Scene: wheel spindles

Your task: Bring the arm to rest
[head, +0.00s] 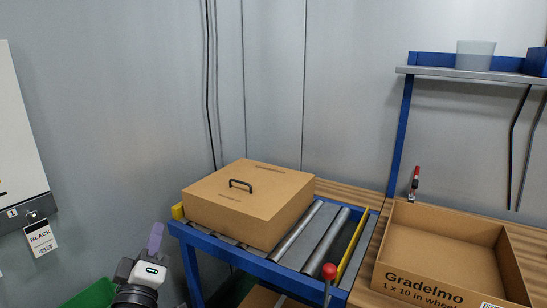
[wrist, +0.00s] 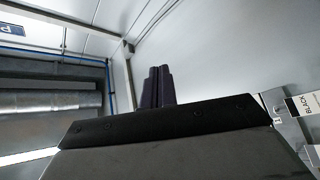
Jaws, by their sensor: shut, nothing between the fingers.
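My gripper (head: 155,238) shows at the lower left of the head view, its purple fingers pointing up. It is in free space, to the left of the roller stand and apart from it. In the wrist view the dark fingers (wrist: 157,87) are together with nothing between them. Part of my arm below the gripper is cut off by the picture's bottom edge.
A closed cardboard box (head: 248,203) with a black handle sits on a blue roller stand (head: 231,261). An open box marked Gradelmo (head: 441,285) stands at right. A green bin (head: 91,296) is beside my arm. A BLACK label (head: 41,237) hangs left.

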